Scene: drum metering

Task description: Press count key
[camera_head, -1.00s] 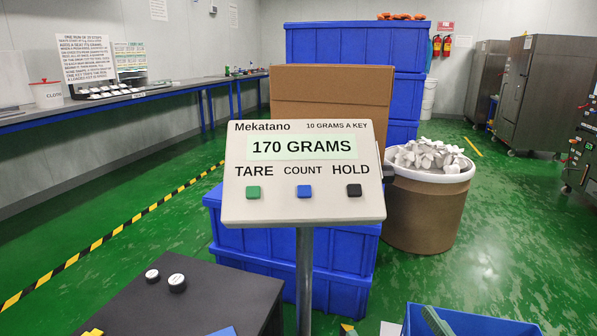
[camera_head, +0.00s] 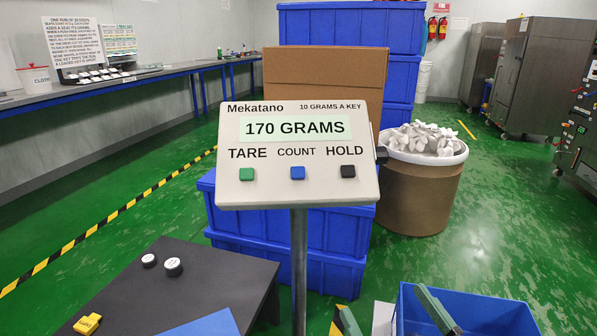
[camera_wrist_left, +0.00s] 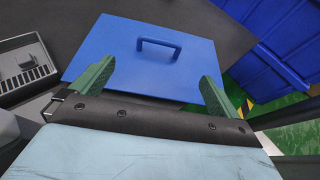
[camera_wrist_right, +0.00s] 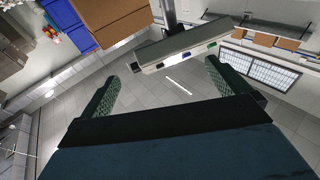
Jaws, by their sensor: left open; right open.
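The Mekatano panel (camera_head: 298,185) stands on a grey post in the head view and reads 170 GRAMS. Its blue COUNT key (camera_head: 298,173) sits between the green TARE key (camera_head: 247,174) and the black HOLD key (camera_head: 348,171). My right gripper (camera_head: 393,312) is open and empty, below and right of the panel, apart from the keys. In the right wrist view the panel (camera_wrist_right: 178,50) appears tilted beyond the open fingers. My left gripper (camera_wrist_left: 156,76) is open in the left wrist view, over a blue lid with a handle (camera_wrist_left: 140,62); nothing is between its fingers.
A dark table (camera_head: 165,290) with two round white-topped knobs and a yellow object is at lower left. A blue bin (camera_head: 465,315) is at lower right. Blue crates (camera_head: 285,240) and a brown drum of white pieces (camera_head: 425,195) stand behind the panel.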

